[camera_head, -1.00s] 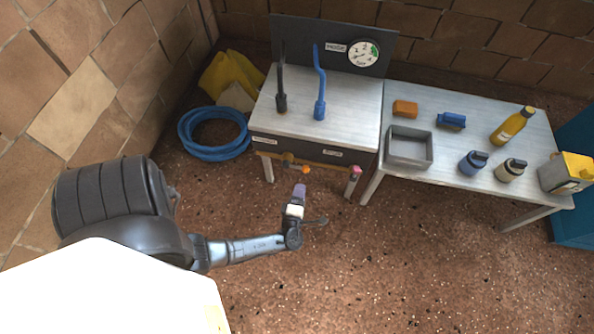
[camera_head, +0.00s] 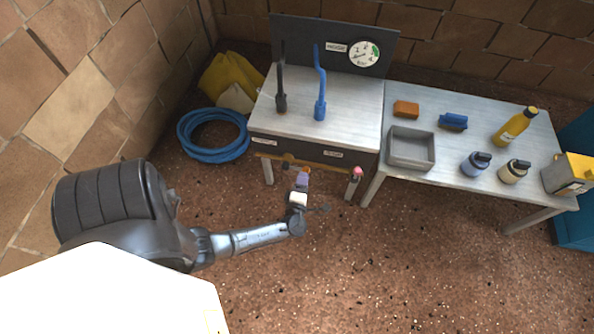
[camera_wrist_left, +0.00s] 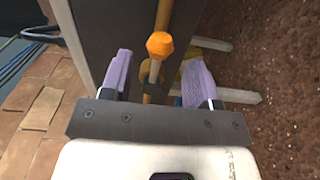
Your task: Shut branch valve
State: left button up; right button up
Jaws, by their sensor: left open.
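A yellow pipe (camera_head: 333,165) runs under the front edge of the metal bench. An orange knob (camera_wrist_left: 160,45) on a short stem stands out from this pipe in the left wrist view. My left gripper (camera_head: 302,180) is just in front of the pipe, below the bench front. Its two purple fingers (camera_wrist_left: 157,78) are open and apart, with the knob's stem showing in the gap and the knob slightly beyond the tips. I cannot tell whether they touch it. In the head view the gripper partly hides the knob. My right gripper is not in view.
A red-pink cap (camera_head: 357,171) sits at the pipe's right end. A side table (camera_head: 462,150) holds a grey tray and bottles. A coiled blue hose (camera_head: 213,154) lies left.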

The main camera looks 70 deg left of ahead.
aim_at(297, 169)
pick_arm(q)
jog(key=shift+a, duration=0.1)
jog(key=shift+x, duration=1.9)
jog(key=c, duration=0.7)
jog(key=shift+o, duration=0.2)
